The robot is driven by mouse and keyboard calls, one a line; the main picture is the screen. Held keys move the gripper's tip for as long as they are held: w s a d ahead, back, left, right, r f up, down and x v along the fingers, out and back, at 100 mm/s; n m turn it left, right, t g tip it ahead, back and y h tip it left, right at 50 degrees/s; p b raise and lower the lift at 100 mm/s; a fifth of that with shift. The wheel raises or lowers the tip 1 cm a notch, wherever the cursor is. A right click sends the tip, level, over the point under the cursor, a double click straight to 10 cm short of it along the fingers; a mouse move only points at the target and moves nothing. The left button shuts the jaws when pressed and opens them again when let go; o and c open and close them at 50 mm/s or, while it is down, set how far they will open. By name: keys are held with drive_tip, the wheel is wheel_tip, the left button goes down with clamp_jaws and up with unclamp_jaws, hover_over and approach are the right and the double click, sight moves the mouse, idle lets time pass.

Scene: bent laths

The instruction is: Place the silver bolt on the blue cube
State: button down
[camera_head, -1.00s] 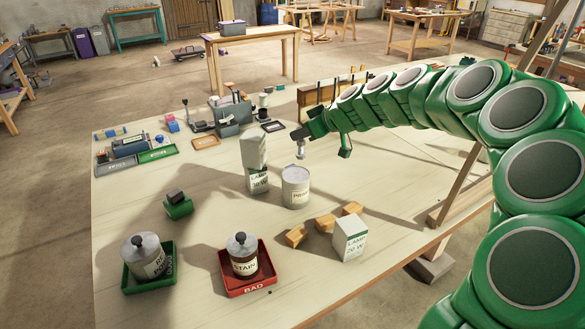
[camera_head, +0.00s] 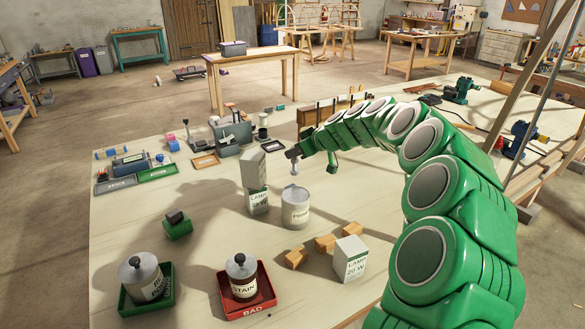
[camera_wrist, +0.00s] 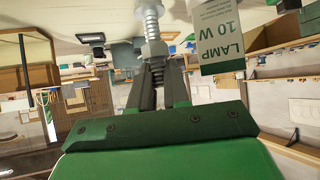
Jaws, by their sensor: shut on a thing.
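My gripper (camera_head: 294,154) is shut on the silver bolt (camera_head: 294,170), which hangs below the fingers. In the head view it appears just behind and above the grey primer can; the exact height is hard to tell. In the wrist view the threaded bolt and its nut (camera_wrist: 153,45) stick out past the fingers (camera_wrist: 158,82). A small blue block (camera_head: 173,146) stands at the back left of the table, beside or under a pink one (camera_head: 171,136). Another small blue piece (camera_head: 159,157) is near the green tray. I cannot tell which is the cube. Both are well left of my gripper.
The primer can (camera_head: 295,212) and stacked lamp boxes (camera_head: 257,202) stand close to my gripper. A toolbox (camera_head: 231,132) is between it and the blue pieces. Wooden blocks (camera_head: 325,244), another lamp box (camera_head: 350,260) and two trays holding cans are nearer. The left middle table is mostly clear.

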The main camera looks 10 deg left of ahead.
sight(292, 159)
drive_tip(key=shift+w+a+f, duration=0.35)
drive_tip(key=shift+w+f, duration=0.4)
drive_tip(key=shift+f, duration=0.7)
drive_tip(key=shift+w+a+f, duration=0.3)
drive_tip(key=shift+w+f, duration=0.45)
drive_tip(key=shift+f, duration=0.75)
drive_tip(key=shift+w+a+f, duration=0.35)
drive_tip(key=shift+w+f, duration=0.4)
drive_tip(key=shift+f, duration=0.7)
drive_tip(key=shift+f, duration=0.15)
drive_tip(key=c, duration=1.1)
unclamp_jaws()
drive_tip(key=shift+d+r, duration=0.1)
drive_tip(key=shift+r, duration=0.15)
drive_tip(key=v, duration=1.1)
drive_tip(key=shift+s+d, duration=0.2)
drive_tip(key=shift+d, duration=0.15)
drive_tip(key=shift+r, duration=0.2)
